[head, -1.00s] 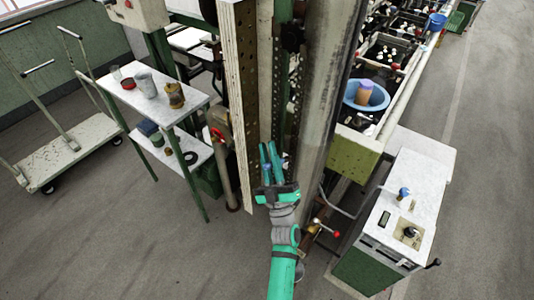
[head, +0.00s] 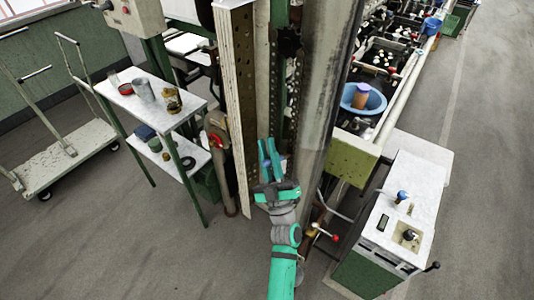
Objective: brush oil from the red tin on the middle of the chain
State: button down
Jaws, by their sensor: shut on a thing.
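The red tin (head: 126,88) stands near the far left corner of the white-topped table at the left. My gripper (head: 267,142) points up and away from me, in front of the tall machine posts and well to the right of the tin. Its teal fingers are shut on a small bluish thing, apparently the brush (head: 264,164), mostly hidden between them. A dark vertical strip (head: 293,95) with a row of holes or links, perhaps the chain, runs between the posts just behind and above my gripper. Its lower part and middle are hard to make out.
The white table (head: 112,93) also holds a grey cup (head: 143,89) and a brown jar (head: 173,100). A flat trolley (head: 75,155) stands farther left. A white-topped cabinet (head: 410,190) and the basin row (head: 355,160) are at the right.

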notch_tip(320, 180, up, 8)
jog(key=shift+h, duration=0.3)
dwell(0.8)
jog(key=shift+w+f, duration=0.1)
jog(key=shift+f, duration=0.05)
notch_tip(320, 180, down, 11)
dwell(1.5)
jog(key=s+a, duration=0.3)
jog(key=s, duration=0.2)
jog(key=shift+a, duration=0.25)
dwell(0.3)
